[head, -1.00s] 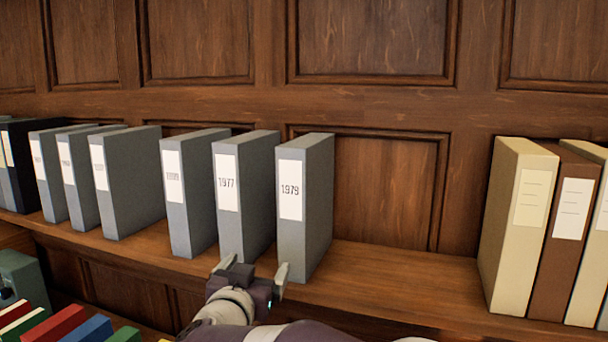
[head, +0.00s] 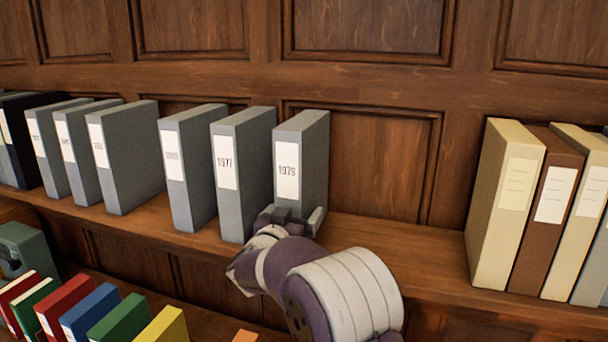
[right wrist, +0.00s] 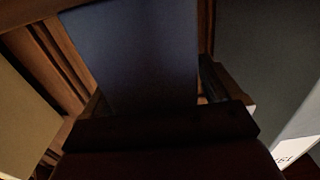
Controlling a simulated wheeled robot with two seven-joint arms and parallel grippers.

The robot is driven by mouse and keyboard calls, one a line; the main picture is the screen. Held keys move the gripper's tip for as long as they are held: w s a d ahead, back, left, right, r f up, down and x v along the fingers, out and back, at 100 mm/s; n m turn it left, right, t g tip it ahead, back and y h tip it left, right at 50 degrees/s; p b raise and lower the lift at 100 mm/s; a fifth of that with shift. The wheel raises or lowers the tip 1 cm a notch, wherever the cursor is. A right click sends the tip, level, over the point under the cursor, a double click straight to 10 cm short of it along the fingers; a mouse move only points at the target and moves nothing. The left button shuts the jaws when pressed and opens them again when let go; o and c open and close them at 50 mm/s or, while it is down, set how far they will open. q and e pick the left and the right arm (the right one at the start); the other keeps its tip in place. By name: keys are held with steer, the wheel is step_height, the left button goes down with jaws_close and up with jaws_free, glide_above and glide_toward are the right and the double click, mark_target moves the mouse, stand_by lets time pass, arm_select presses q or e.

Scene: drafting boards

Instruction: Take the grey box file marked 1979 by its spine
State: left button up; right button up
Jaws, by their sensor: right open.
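The grey box file marked 1979 (head: 316,160) stands upright on the shelf, at the right end of the grey row in the head view. Its white label faces me, the last digit a little blurred. My right gripper (head: 293,214) is open at the low part of its spine, below the label, with one finger towards each side. In the right wrist view a dark panel (right wrist: 135,50), apparently this file, fills the middle, with a finger to its right. I cannot tell whether the fingers touch it. My left gripper is not in view.
The grey file marked 1977 (head: 243,175) stands close on the left, with a narrow gap. More grey files (head: 130,160) stand further left. Right of 1979 the shelf (head: 400,245) is bare up to a cream file (head: 500,205). Coloured books (head: 95,310) stand lower down.

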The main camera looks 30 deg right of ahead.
steer(key=shift+s+r, duration=0.1)
steer(key=shift+s, duration=0.05)
jaws_close()
steer(key=shift+r, duration=0.1)
